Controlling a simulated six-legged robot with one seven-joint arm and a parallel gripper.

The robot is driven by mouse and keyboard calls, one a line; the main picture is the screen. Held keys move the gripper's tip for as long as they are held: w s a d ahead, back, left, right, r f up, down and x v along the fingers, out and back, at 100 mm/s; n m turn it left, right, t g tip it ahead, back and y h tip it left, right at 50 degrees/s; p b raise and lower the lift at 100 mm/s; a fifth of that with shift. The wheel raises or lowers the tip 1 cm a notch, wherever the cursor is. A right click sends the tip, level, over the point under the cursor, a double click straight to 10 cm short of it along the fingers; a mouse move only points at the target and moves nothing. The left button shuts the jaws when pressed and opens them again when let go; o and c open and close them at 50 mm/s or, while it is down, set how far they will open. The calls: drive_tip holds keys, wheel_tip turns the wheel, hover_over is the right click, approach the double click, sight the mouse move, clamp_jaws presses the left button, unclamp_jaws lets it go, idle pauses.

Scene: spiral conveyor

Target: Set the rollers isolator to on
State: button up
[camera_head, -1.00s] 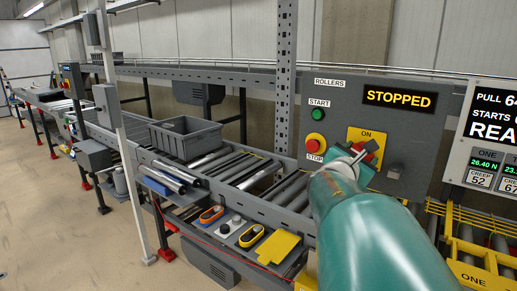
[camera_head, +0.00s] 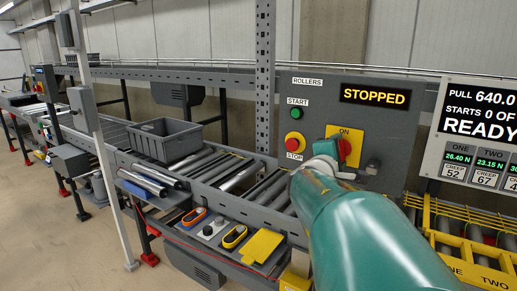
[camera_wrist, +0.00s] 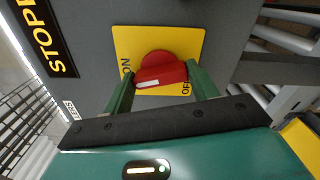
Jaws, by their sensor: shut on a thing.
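The rollers isolator is a red rotary handle (camera_head: 345,150) on a yellow plate (camera_head: 357,133) on the grey control panel (camera_head: 318,100). My gripper (camera_wrist: 161,73) is shut on the handle, with one green finger at each end of it in the wrist view. There the red handle (camera_wrist: 165,76) lies across the picture. Its white mark is at the end towards the ON label (camera_wrist: 127,70). The OFF label (camera_wrist: 186,88) is beside the other finger and partly covered. In the head view the handle stands about upright, and my gripper hides part of it and the plate's lower part.
The panel has a green START button (camera_head: 296,113), a red STOP button (camera_head: 294,141) and a display (camera_head: 375,96) reading STOPPED. A padlock-like grey fitting (camera_head: 373,167) is right of the isolator. The roller conveyor (camera_head: 240,178) runs below, left of my arm.

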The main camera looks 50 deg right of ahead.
drive_tip(key=shift+m, duration=1.5)
drive_tip(key=o, duration=1)
drive_tip(key=shift+w+d, duration=0.1)
drive_tip(key=shift+w, duration=0.05)
drive_tip(key=s+a, duration=0.2)
drive_tip(key=a, duration=1.1)
drive_tip(key=shift+s+a, duration=0.2)
drive_tip(key=shift+a, duration=0.2)
